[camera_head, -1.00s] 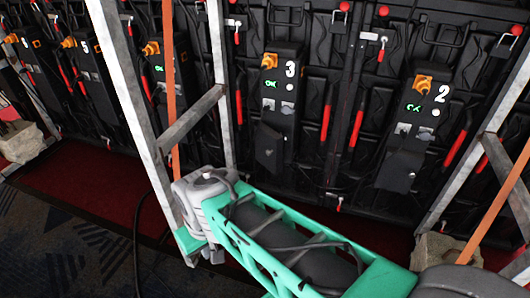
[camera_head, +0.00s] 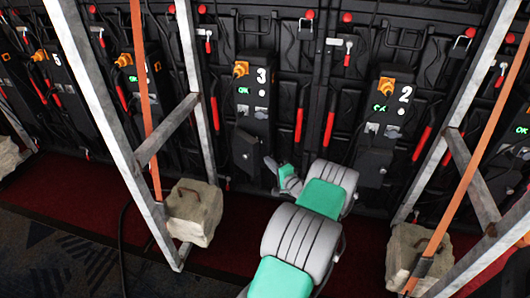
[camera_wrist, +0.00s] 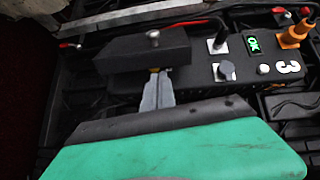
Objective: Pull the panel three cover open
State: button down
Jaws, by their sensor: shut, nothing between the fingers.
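Panel three (camera_head: 261,92) is a tall black box with a white 3, a green lit display and an orange plug at its top. Its dark cover (camera_head: 245,149) is at the lower end. In the wrist view the cover (camera_wrist: 128,52) is a black block with a silver knob, beside the panel's switches. My gripper (camera_head: 271,163) is at the cover's lower right side in the head view. In the wrist view my gripper (camera_wrist: 158,76) is shut, with grey fingertips at the cover's near edge. Whether they touch it or reach behind it I cannot tell. Nothing shows between the fingers.
Panel two (camera_head: 386,115) stands to the right with a similar cover. Metal frame legs (camera_head: 200,75) with orange straps stand left and right of my arm. Stone-like weights (camera_head: 194,212) sit at their feet. Red-handled latches (camera_head: 299,124) flank the panels.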

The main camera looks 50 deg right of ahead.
jog(key=s+d+m+h, duration=0.2)
jog(key=s+d, duration=0.1)
jog(key=s, duration=0.1)
jog(key=w+b, duration=0.3)
jog(key=w, duration=0.6)
jog(key=shift+f, duration=0.4)
jog(key=shift+r+m+h, duration=0.1)
jog(key=shift+m+h, duration=0.2)
